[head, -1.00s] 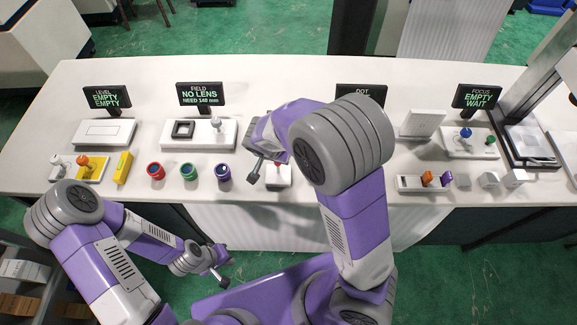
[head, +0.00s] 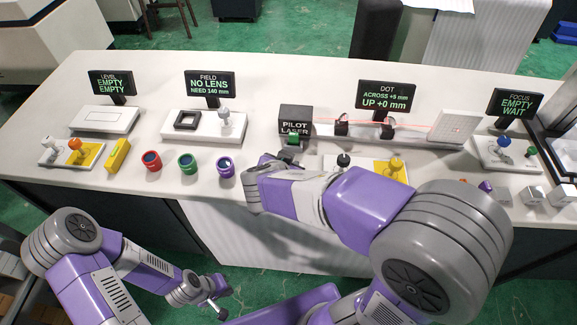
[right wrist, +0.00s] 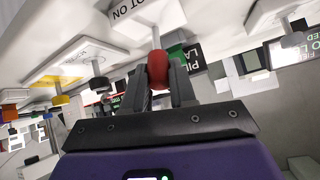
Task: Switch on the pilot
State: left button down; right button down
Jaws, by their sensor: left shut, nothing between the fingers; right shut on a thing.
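The black pilot laser box (head: 295,122) stands at the back middle of the table, with a green part on its front. A thin red beam line runs right from it past two dark mounts to a white target (head: 457,127). The DOT display (head: 386,97) reads ACROSS +5 mm, UP +0 mm. In the right wrist view my right gripper (right wrist: 160,85) is shut on a red knob (right wrist: 157,66) on a stalk beside a white plate (right wrist: 127,30) lettered "...OT ON". In the head view the knob is hidden by my right arm. My left gripper (head: 216,293) is shut and empty, below the table edge.
A yellow block (head: 117,155) lies farther left. The FIELD display (head: 209,84) reads NO LENS. A black knob (head: 343,160) and yellow knob (head: 396,166) stand close to my right arm.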

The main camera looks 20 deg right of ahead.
dwell(0.5)
jog(key=c, duration=0.9)
grip_release()
jog(key=p+v, duration=0.3)
jog(key=v, duration=0.4)
jog(key=shift+s+a, duration=0.2)
jog(key=shift+s, duration=0.1)
